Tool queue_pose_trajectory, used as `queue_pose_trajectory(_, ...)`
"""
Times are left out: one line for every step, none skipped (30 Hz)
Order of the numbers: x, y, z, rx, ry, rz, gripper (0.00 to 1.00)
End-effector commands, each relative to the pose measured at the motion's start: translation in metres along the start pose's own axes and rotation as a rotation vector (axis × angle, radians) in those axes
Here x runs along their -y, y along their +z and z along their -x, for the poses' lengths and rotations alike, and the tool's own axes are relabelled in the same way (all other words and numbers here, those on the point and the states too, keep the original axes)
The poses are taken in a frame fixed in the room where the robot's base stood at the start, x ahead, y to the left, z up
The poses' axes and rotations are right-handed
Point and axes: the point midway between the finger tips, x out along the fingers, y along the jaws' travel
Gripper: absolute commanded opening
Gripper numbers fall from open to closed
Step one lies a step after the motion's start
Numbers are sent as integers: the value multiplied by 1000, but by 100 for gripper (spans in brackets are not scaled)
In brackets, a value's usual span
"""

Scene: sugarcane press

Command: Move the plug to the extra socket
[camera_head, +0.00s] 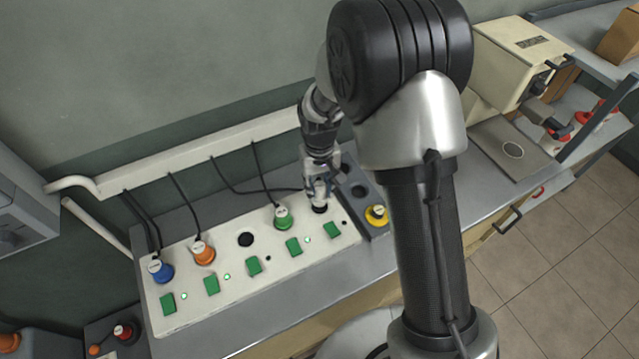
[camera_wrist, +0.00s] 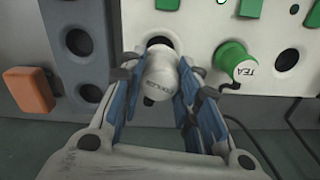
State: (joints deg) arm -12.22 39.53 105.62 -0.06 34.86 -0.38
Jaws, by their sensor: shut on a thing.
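My gripper (camera_head: 320,196) is shut on a white plug (camera_wrist: 158,75), with its blue-padded fingers on both sides of it. Small lettering on the plug is unclear. A dark round socket hole (camera_wrist: 160,42) in the white panel (camera_head: 190,315) shows just behind the plug; whether the plug's tip is still partly in it I cannot tell. The grey socket block (camera_head: 374,232) stands at the panel's right end in the head view, with an open dark hole (camera_head: 358,191) and a yellow plug (camera_head: 376,214). In the wrist view the block is left of my gripper, with several dark holes.
The panel also holds a blue plug (camera_head: 160,270), an orange plug (camera_head: 203,253) and a green plug (camera_head: 283,217) marked TEA, with an empty hole (camera_head: 245,239). Black cables hang from the white wall duct (camera_head: 200,150). A cream machine (camera_head: 522,60) stands at the right.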

Motion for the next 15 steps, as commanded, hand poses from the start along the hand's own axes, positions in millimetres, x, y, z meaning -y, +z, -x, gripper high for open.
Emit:
queue_pose_trajectory(0, 0, -9, 1, 0, 0, 5)
queue_pose_trajectory(0, 0, -13, 0, 0, 0, 5)
queue_pose_trajectory(0, 0, -17, 0, 0, 0, 5)
queue_pose_trajectory(0, 0, -20, 0, 0, 0, 5)
queue_pose_trajectory(0, 0, -23, -1, 0, 0, 5)
queue_pose_trajectory(0, 0, -26, -1, 0, 0, 5)
queue_pose_trajectory(0, 0, -28, -1, 0, 0, 4)
queue_pose_trajectory(0, 0, -30, -1, 0, 0, 4)
queue_pose_trajectory(0, 0, -32, -1, 0, 0, 4)
queue_pose_trajectory(0, 0, -33, -1, 0, 0, 4)
queue_pose_trajectory(0, 0, -34, -1, 0, 0, 4)
queue_pose_trajectory(0, 0, -35, -2, 0, 0, 4)
queue_pose_trajectory(0, 0, -35, -2, 0, 0, 4)
queue_pose_trajectory(0, 0, -35, -2, 0, 0, 4)
queue_pose_trajectory(0, 0, -34, -2, 0, 0, 4)
